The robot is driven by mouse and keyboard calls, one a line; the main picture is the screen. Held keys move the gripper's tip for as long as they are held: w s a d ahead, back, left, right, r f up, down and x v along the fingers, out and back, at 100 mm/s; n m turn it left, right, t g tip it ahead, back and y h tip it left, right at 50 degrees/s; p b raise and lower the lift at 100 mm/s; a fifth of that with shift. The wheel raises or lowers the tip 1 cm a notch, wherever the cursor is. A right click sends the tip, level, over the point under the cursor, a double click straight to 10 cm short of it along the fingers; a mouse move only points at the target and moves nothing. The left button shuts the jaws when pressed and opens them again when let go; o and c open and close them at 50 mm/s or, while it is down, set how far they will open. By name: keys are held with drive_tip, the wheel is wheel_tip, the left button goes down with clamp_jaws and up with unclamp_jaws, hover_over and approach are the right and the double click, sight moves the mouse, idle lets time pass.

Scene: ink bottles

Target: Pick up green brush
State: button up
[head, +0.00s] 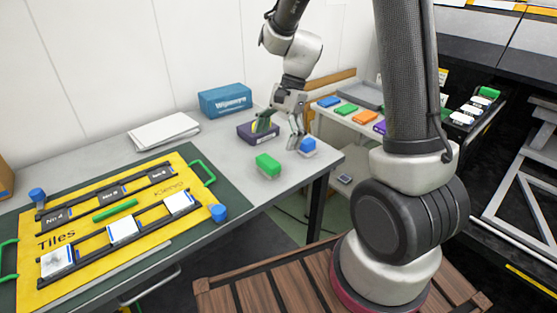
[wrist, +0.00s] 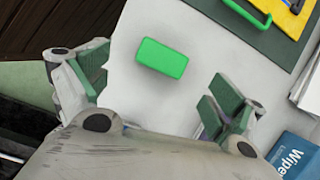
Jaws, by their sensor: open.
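A green brush (head: 268,164), block-shaped with a lighter underside, lies on the grey table near its right part. In the wrist view the green brush (wrist: 162,57) shows as a plain green block ahead of the fingers, turned slightly. My gripper (head: 280,130) is open and empty above the table, behind the brush in the head view. In the wrist view my gripper (wrist: 154,84) has its fingers spread wide, with the brush lying beyond them and apart from them.
A blue brush (head: 308,146) stands close to my gripper's right finger. A purple box (head: 252,134) is partly behind my left finger. A blue Wipers box (head: 225,99) and white papers (head: 163,131) lie farther back. A yellow board (head: 160,240) fills the left.

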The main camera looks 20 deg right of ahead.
sight(269, 160)
drive_tip(key=a+f, duration=0.1)
drive_tip(key=f, duration=0.1)
drive_tip(key=a+f+m, duration=0.1)
drive_tip(key=f, duration=0.1)
drive_tip(key=f+m, duration=0.1)
drive_tip(key=f, duration=0.2)
drive_tip(key=shift+s+a+f, duration=0.1)
drive_tip(key=shift+s+a, duration=0.15)
drive_tip(key=shift+a, duration=0.15)
drive_tip(key=c, duration=1.1)
